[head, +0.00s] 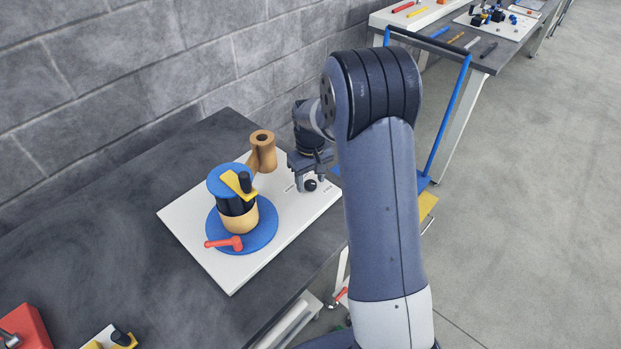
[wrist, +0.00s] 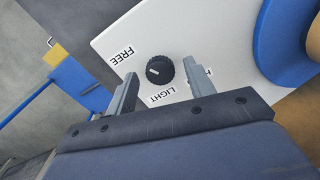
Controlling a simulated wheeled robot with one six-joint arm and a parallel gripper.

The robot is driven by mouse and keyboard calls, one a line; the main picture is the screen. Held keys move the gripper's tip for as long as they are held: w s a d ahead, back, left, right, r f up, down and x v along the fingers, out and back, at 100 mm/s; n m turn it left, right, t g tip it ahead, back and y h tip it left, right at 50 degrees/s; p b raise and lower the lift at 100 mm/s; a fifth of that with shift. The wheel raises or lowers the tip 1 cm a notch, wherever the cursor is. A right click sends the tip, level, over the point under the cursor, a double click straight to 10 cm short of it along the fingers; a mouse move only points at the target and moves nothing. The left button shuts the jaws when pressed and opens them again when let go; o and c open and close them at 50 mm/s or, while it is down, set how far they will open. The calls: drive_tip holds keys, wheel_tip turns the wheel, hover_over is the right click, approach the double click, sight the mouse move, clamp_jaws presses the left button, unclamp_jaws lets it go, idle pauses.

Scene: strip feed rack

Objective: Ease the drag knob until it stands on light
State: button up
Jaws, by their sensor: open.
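The drag knob (wrist: 160,70) is a dark ribbed dial with a white mark, on a white panel (wrist: 120,38). In the wrist view the mark points left, between the printed FREE (wrist: 121,56) and LIGHT (wrist: 161,97), nearer FREE. A third label is mostly hidden behind the right finger. My gripper (wrist: 161,69) is open, its fingers either side of the knob in the picture with a gap on each side. In the head view the gripper (head: 310,179) is over the knob (head: 310,186) at the panel's right end.
On the panel stand a blue disc (head: 263,237) with a stacked spool, a red handle (head: 224,243) and a brown roller (head: 263,150). A red block (head: 27,325) lies at the table's near left. A blue-railed cart (head: 451,115) stands beyond the table.

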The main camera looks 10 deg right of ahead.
drive_tip(key=shift+f, duration=0.2)
drive_tip(key=c, duration=1)
drive_tip(key=m+b, duration=0.1)
drive_tip(key=m, duration=0.4)
drive_tip(key=shift+m, duration=0.3)
drive_tip(key=m, duration=0.6)
idle(0.3)
